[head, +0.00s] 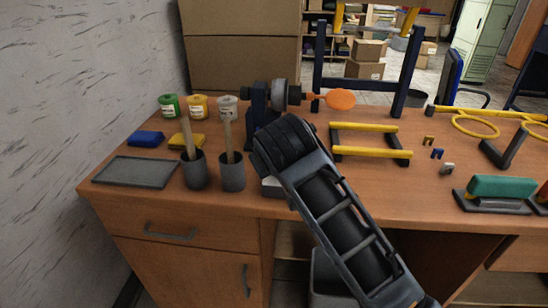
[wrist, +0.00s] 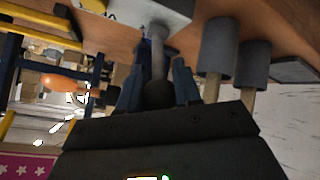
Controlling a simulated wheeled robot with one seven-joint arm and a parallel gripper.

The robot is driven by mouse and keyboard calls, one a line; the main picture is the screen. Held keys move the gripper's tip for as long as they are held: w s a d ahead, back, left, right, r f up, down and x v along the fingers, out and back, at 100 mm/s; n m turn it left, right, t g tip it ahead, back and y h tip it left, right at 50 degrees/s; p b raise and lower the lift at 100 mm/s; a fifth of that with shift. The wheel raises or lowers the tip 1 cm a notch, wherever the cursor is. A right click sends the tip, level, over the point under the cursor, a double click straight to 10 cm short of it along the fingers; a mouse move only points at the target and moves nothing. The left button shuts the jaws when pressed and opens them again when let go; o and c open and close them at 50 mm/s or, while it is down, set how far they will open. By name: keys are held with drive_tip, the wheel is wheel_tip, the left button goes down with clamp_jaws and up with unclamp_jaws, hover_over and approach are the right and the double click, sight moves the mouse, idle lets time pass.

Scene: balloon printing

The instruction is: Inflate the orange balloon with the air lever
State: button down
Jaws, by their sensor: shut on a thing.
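The orange balloon (head: 340,99) sticks out to the right from the nozzle of the dark air pump (head: 260,108) at the back of the desk. It looks small and oval, and it also shows at the left of the upside-down wrist view (wrist: 57,84). The air lever (wrist: 158,52), a grey rod with a dark ball knob, rises from a pale base. My gripper (wrist: 157,82) has its blue fingers on both sides of the lever near the knob and is shut on it. In the head view my arm hides the gripper and the lever.
Two dark cups (head: 195,172) with wooden sticks stand close left of my arm. Paint jars (head: 198,106), sponges (head: 146,138) and a grey tray (head: 135,172) lie further left. A yellow-barred rack (head: 364,127) stands to the right, with small clips and a green-topped block (head: 501,187) beyond.

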drive_tip(key=shift+s+f, duration=0.1)
drive_tip(key=shift+f, duration=0.05)
drive_tip(key=c, duration=0.8)
unclamp_jaws()
drive_tip(key=shift+v, duration=3.9)
